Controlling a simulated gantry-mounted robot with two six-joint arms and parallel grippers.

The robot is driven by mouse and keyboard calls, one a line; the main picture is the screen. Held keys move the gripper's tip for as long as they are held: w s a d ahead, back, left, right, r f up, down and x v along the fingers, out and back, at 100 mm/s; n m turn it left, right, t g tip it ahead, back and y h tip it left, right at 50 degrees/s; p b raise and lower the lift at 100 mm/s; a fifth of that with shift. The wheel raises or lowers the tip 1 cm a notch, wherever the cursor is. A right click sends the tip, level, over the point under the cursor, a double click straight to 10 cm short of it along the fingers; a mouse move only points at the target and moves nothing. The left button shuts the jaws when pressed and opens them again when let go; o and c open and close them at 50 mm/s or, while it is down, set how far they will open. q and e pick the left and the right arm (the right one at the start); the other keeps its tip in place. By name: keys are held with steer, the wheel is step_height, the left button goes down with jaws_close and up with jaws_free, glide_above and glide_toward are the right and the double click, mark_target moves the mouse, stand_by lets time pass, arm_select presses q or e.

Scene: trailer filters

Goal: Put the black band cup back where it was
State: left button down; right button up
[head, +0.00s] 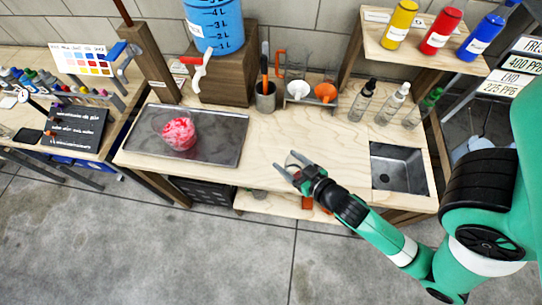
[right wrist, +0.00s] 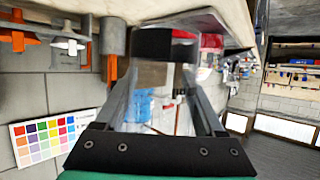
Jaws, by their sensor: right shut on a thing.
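My right gripper (head: 288,168) is above the front edge of the wooden counter, left of the sink. In the right wrist view its two fingers (right wrist: 165,85) are shut on a clear cup, and a black band (right wrist: 152,42) shows across it at the far end. This black band cup is hard to make out in the head view, where it is see-through and small. My left gripper is not in view.
On the counter (head: 240,175) are a dark tray (head: 225,150) with a bowl of pink pieces (head: 180,133), a grey tool holder (head: 265,97), a rack with funnels (head: 310,97), several dropper bottles (head: 388,106) and a sink (head: 398,170). The counter between tray and sink is clear.

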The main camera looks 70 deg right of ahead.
steer(key=w+d+f+b, duration=0.1)
steer(key=w+d+f, duration=0.1)
steer(key=w+d+f+b, duration=0.1)
steer(key=w+f, duration=0.2)
steer(key=w+d+f+b, duration=0.1)
steer(key=w+d+f, duration=0.1)
steer(key=w, duration=0.1)
steer(key=shift+d+f, duration=0.2)
steer(key=shift+d, duration=0.1)
steer(key=shift+w+d+f, duration=0.2)
steer(key=shift+w+f, duration=0.05)
steer(key=shift+w, duration=0.05)
steer(key=shift+w+d+f+b, duration=0.15)
steer(key=shift+f+b, duration=0.8)
steer(key=shift+f, duration=0.85)
steer(key=shift+f, duration=0.2)
steer(key=o, duration=1.5)
steer(key=shift+o, duration=0.2)
steer(key=shift+r, duration=0.1)
